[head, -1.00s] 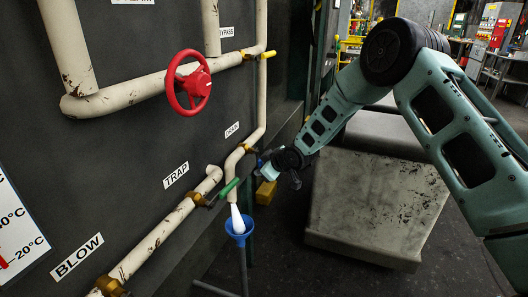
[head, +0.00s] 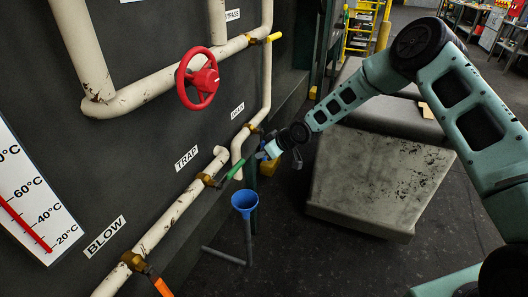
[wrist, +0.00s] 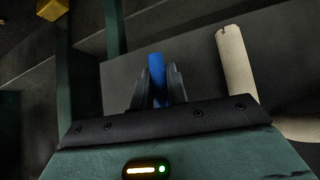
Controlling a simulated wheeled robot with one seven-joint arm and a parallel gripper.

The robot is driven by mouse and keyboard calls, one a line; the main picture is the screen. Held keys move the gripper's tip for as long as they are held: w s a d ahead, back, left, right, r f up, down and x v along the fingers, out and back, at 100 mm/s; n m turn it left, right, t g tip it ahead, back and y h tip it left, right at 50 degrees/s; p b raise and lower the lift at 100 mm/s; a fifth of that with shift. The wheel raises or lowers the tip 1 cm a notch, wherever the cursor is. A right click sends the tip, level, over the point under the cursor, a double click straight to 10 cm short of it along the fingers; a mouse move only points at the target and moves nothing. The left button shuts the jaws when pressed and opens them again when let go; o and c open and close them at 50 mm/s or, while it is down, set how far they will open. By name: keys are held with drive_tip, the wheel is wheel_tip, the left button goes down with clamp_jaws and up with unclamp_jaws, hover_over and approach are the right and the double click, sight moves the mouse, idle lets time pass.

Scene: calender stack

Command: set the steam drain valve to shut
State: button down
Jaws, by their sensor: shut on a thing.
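The drain valve is a brass body (head: 253,128) on a beige pipe beside the DRAIN label (head: 237,111). Its blue lever (wrist: 157,82) stands between my gripper's two fingers (wrist: 156,76) in the wrist view. My gripper (head: 268,152) is shut on this lever, close to the wall; in the head view it mostly hides the lever. The drain pipe's lower end (head: 237,172) points down over a blue funnel (head: 244,200). No white plume shows between them. The beige pipe end also shows in the wrist view (wrist: 234,58), right of the fingers.
A green lever (head: 231,173) by the TRAP label (head: 186,158) lies just left of my gripper. An orange lever (head: 161,287), a yellow lever (head: 274,37) and a red handwheel (head: 198,82) are on the wall pipes. A grey block (head: 380,180) stands right.

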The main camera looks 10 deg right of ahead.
drive_tip(key=c, duration=1.4)
unclamp_jaws()
drive_tip(key=v, duration=1.7)
drive_tip(key=shift+s+r+p, duration=0.15)
drive_tip(key=shift+p, duration=0.2)
